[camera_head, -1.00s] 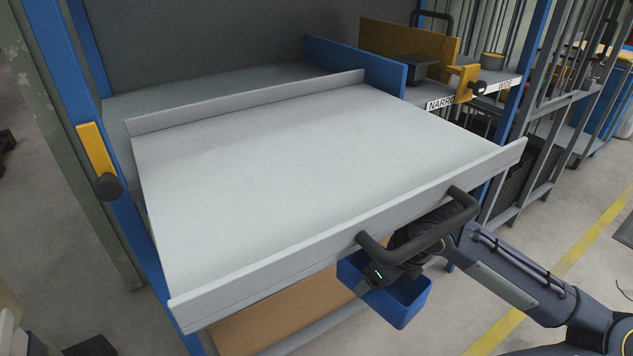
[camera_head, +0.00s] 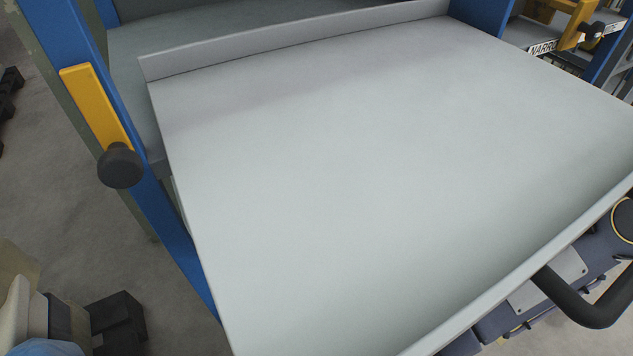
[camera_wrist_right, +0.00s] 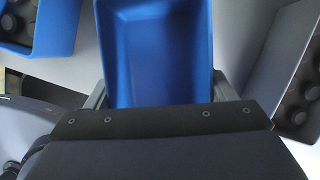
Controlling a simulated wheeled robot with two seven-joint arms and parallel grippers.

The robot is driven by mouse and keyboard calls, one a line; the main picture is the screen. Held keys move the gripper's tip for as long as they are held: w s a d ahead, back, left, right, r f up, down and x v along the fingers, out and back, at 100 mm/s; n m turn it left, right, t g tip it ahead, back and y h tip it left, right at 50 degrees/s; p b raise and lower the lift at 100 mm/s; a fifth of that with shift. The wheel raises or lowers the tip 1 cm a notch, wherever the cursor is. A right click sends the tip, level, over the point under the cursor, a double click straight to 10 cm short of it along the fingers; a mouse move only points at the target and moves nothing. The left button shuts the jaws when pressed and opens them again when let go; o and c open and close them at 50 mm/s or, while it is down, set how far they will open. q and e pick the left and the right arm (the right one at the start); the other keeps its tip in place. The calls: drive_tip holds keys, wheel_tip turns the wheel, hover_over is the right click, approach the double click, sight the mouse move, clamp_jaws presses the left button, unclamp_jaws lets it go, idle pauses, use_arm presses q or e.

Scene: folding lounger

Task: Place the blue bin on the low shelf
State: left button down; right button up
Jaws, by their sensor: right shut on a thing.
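The blue bin (camera_wrist_right: 155,55) fills the top middle of the right wrist view. Its inside looks empty. My right gripper (camera_wrist_right: 158,90) is shut on it, with a finger at each side. In the head view, my right arm shows at the lower right, beneath the pulled-out grey tray (camera_head: 370,170), which hides the gripper and bin. The low shelf is not visible in the head view. A pale surface (camera_wrist_right: 240,30) lies behind the bin in the wrist view; I cannot tell whether it is the shelf. My left gripper is out of view.
Another blue bin (camera_wrist_right: 45,30) with dark round things is at the wrist view's upper left. A grey bin (camera_wrist_right: 285,60) with dark round things is close on the right. A black handle (camera_head: 585,310) is on the tray's front. A blue post (camera_head: 130,150) stands left.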

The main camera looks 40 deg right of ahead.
drive_tip(key=w+a+b, duration=0.1)
drive_tip(key=w, duration=0.2)
drive_tip(key=w+b, duration=0.1)
drive_tip(key=w, duration=0.2)
drive_tip(key=w+a+b, duration=0.1)
drive_tip(key=w, duration=0.2)
drive_tip(key=shift+w+a, duration=0.1)
drive_tip(key=shift+a, duration=0.25)
drive_tip(key=shift+w+f, duration=0.1)
drive_tip(key=shift+f, duration=0.25)
wheel_tip(320, 180, down, 3)
drive_tip(key=shift+r+b, duration=0.1)
drive_tip(key=shift+b, duration=1)
drive_tip(key=shift+f, duration=0.2)
drive_tip(key=o, duration=1)
drive_tip(key=shift+r, duration=0.15)
